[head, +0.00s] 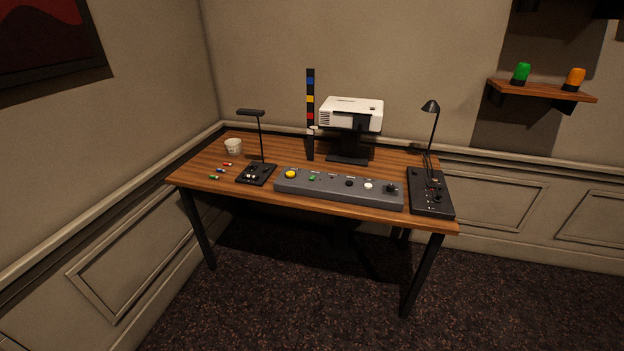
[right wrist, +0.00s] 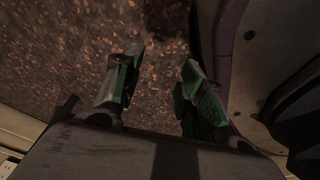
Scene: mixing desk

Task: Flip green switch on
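A long grey control panel (head: 338,189) lies along the front edge of the wooden desk in the head view. It carries a yellow button (head: 291,174), a small green control (head: 312,178), dark knobs, a white button (head: 368,186) and a dark control at its right end. The green control is too small to tell its position. My right gripper (right wrist: 160,85) shows in the right wrist view, its two fingers apart with nothing between them, above the speckled carpet and away from the desk. My left gripper is in neither view.
The desk (head: 210,164) also holds a black lamp box (head: 257,174) at left, another black box (head: 431,195) at right, a white projector (head: 351,114), a white cup (head: 233,146) and several small coloured pieces. A wall shelf (head: 545,92) carries green and orange lamps. Carpet before the desk is clear.

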